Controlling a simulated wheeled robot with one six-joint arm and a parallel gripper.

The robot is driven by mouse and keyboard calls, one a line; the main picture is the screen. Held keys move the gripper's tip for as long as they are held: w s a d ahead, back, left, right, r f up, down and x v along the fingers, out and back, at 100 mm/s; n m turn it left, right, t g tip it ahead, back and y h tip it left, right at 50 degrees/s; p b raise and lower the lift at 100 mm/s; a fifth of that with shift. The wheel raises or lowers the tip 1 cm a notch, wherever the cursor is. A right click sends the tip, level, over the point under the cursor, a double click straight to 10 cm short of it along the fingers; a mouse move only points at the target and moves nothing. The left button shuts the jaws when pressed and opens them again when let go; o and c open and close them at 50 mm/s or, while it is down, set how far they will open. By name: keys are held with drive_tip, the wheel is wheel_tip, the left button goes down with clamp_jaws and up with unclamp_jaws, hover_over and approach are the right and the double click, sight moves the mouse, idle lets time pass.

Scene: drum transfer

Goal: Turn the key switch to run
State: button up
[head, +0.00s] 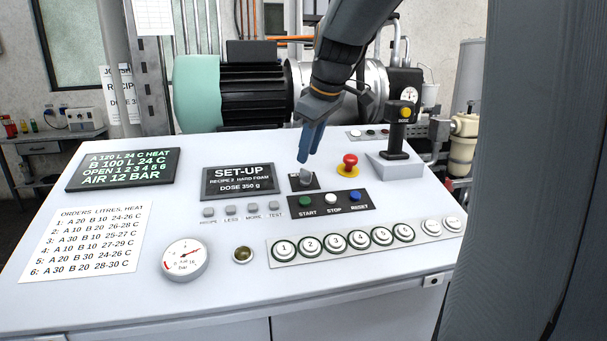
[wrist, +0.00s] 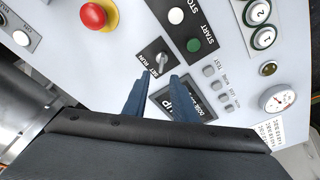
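The key switch (head: 306,177) is a small grey key on a black plate on the sloping white console, just above the START button. In the wrist view the key (wrist: 161,59) stands on its plate, with SET and RUN lettering beside it. The exact position it points to is hard to tell. The display (head: 238,181) left of it reads SET-UP. My gripper (head: 304,156) comes down from above, its blue fingers over the key switch. In the wrist view my gripper (wrist: 158,79) is open, its fingertips apart and the key just ahead of the gap. Contact is not clear.
START (head: 306,202), STOP and RESET buttons sit just below the key. A red emergency stop (head: 349,162) and a dosing lever (head: 399,130) stand to the right. Numbered round buttons (head: 335,242) and a pressure gauge (head: 185,258) are nearer the front.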

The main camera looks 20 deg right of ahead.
sight(302, 169)
drive_tip(key=p+x, duration=0.1)
drive_tip(key=x, duration=0.6)
drive_tip(key=shift+a+f, duration=0.15)
drive_tip(key=shift+a, duration=0.05)
